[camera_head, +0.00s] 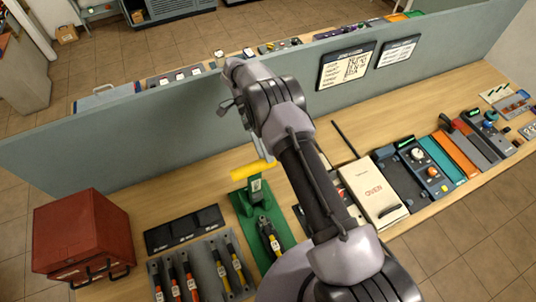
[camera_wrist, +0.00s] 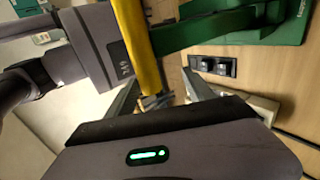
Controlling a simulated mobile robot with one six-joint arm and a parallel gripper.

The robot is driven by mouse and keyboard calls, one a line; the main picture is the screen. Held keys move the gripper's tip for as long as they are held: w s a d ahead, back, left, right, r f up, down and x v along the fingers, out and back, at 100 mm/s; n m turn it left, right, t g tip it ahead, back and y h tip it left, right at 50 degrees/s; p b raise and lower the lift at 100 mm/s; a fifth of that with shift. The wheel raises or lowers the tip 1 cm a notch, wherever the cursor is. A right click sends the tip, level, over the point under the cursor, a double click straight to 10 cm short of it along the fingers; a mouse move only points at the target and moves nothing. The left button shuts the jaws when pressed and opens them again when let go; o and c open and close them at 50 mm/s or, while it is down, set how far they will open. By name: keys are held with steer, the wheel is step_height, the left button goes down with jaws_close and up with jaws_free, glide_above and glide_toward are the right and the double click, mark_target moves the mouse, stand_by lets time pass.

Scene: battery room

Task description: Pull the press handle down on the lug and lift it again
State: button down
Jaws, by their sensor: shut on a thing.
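The press is green, with a yellow handle (camera_head: 250,170) that runs roughly level across the picture above its upright (camera_head: 255,186). In the wrist view the yellow handle (camera_wrist: 138,45) comes down from the top edge to between my fingers, beside the green press arm (camera_wrist: 205,30). My gripper (camera_head: 264,160) is at the handle's right end and shut on it; its fingers also show in the wrist view (camera_wrist: 160,96). The green base (camera_head: 240,207) stands on the bench. I cannot make out the lug in either view.
A tool tray (camera_head: 205,270), black panels (camera_head: 184,229) and a red box (camera_head: 80,235) are to the left. A cream case (camera_head: 374,192) is right of my arm. A grey partition (camera_head: 190,125) stands behind.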

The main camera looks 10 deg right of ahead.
steer(key=shift+f, duration=0.4)
steer(key=c, duration=1)
jaws_free()
steer(key=shift+c, duration=0.2)
steer(key=shift+w+a+f, duration=0.1)
steer(key=shift+w, duration=0.2)
steer(key=shift+s, duration=0.1)
steer(key=shift+r, duration=0.3)
steer(key=s+d+r+b, duration=0.1)
steer(key=s, duration=0.4)
steer(key=s+d+r+b, duration=0.1)
steer(key=s+r+b, duration=0.1)
steer(key=s, duration=0.4)
steer(key=s+d+r+b, duration=0.2)
steer(key=s, duration=0.3)
steer(key=shift+s, duration=0.15)
